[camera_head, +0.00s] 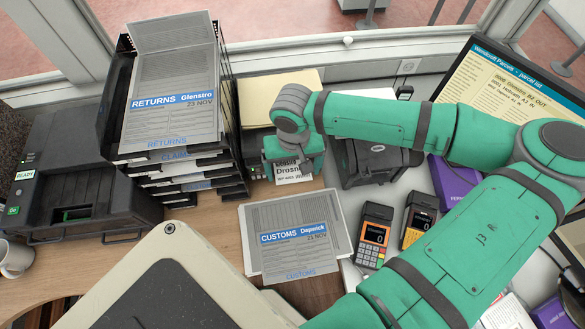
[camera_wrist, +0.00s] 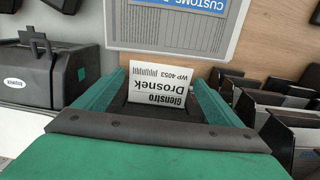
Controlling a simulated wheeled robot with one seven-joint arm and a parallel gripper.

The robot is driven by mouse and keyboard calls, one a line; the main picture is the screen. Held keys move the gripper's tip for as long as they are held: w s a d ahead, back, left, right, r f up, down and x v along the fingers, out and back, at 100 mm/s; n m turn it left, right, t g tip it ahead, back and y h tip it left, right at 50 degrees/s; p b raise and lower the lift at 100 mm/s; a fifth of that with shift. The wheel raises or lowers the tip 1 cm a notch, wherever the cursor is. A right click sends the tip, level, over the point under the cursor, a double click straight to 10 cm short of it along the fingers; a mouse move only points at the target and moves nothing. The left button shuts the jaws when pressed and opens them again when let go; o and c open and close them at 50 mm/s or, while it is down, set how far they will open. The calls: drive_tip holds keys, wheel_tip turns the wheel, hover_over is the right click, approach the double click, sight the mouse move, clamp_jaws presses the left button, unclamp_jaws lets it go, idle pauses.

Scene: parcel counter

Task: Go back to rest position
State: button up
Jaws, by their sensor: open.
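My gripper (camera_head: 292,158) is at the end of my green arm, low over the counter between the paper tray stack and the black label printer. In the wrist view my gripper (camera_wrist: 158,85) has its two green fingers apart. A white label reading "Glenstro Drosnek" (camera_wrist: 157,88) shows between them. The same label (camera_head: 294,174) shows just below my gripper in the head view. What the label is fixed to is mostly hidden, and I cannot tell whether a finger touches it.
A black tray stack (camera_head: 115,95) with a RETURNS sheet (camera_head: 170,90) stands at left. A CUSTOMS stack (camera_head: 295,235) lies in front. Right are a black label printer (camera_head: 372,162), two card terminals (camera_head: 375,232) (camera_head: 418,217), and a monitor (camera_head: 520,85). A black machine (camera_head: 70,170) and mug (camera_head: 15,257) stand far left.

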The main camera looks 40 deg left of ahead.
drive_tip(key=shift+w+f, duration=0.1)
drive_tip(key=shift+c, duration=0.3)
drive_tip(key=c, duration=0.4)
drive_tip(key=shift+s, duration=0.2)
drive_tip(key=shift+s+d+r, duration=0.15)
drive_tip(key=shift+d+r, duration=0.1)
drive_tip(key=shift+r, duration=0.55)
drive_tip(key=shift+s+d+r, duration=0.15)
drive_tip(key=shift+d+r, duration=0.05)
drive_tip(key=shift+r, duration=0.55)
drive_tip(key=shift+w+a+r, duration=0.15)
drive_tip(key=shift+r, duration=1.35)
drive_tip(key=shift+w+a+r, duration=0.1)
drive_tip(key=shift+a+r, duration=0.05)
drive_tip(key=shift+r, duration=1.35)
drive_tip(key=shift+w+a+r, duration=0.15)
drive_tip(key=shift+r, duration=1.35)
